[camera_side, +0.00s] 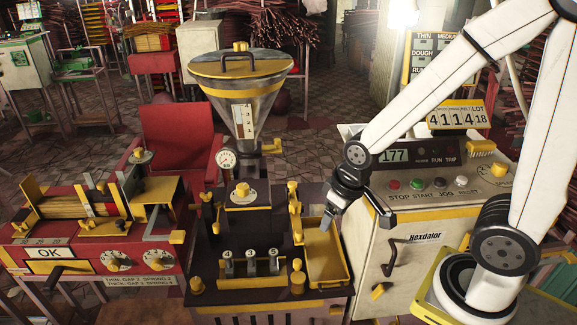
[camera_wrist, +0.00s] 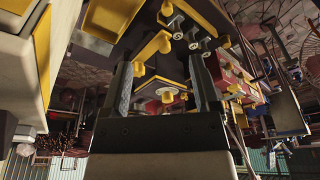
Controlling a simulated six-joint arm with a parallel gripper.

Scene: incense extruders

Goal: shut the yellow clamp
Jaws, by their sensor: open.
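My gripper (camera_side: 328,218) points down over the yellow tray (camera_side: 322,252) at the right of the dark extruder bench. In the wrist view its two fingers (camera_wrist: 160,62) stand wide apart with nothing held between them. Several yellow fittings sit on the bench, and I cannot tell for sure which is the clamp. One upright yellow piece (camera_side: 293,192) stands at the bench's back right, left of my gripper. A yellow knob (camera_side: 243,190) tops a pale round part below the hopper. In the wrist view yellow parts (camera_wrist: 167,95) show beyond and between the fingers.
A steel hopper (camera_side: 243,100) with a yellow-rimmed lid rises behind the bench, with a gauge (camera_side: 227,158) beside it. Small levers (camera_side: 251,262) stand at the bench front. A control cabinet (camera_side: 410,240) is at right, a red roller machine (camera_side: 90,235) at left.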

